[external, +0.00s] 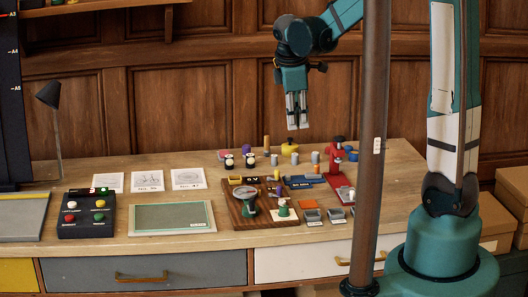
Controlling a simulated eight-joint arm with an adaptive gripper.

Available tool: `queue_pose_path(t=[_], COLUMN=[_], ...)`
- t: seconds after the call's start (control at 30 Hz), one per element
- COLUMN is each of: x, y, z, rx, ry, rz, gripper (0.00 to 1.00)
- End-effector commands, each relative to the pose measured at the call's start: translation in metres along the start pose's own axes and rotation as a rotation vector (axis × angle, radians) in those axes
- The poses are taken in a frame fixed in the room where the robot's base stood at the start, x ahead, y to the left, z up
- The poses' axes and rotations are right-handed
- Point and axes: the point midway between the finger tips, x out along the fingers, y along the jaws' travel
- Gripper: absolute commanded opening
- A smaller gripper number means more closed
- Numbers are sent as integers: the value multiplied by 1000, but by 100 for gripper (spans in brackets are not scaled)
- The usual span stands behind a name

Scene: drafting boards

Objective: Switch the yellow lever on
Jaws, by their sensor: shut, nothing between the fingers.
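My gripper (297,124) points straight down, shut and empty, in the air above the back of the desk. It appears near the row of small items at the back, and apart from them. A yellow piece (289,148) stands at the back of the desk, below the gripper in the picture. Small yellow parts also show on the wooden board (233,208). The pieces are too small to tell which is the yellow lever or how it is set.
A black button box (86,222) and a green mat (172,217) lie to the left. A red stand (337,172) rises at the right of the crowded items. A vertical pole (371,150) stands in front. A dark lamp (50,97) is at the far left.

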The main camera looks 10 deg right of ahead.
Motion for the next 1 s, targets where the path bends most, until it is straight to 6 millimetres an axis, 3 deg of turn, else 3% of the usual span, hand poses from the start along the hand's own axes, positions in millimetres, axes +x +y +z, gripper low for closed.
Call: queue_pose_path(t=[0.57, 1.0], x=[29, 54], y=[4, -5], z=[-80, -139], rx=[-339, -583], ry=[-74, -128], rz=[-44, -82], gripper=[0, 0])
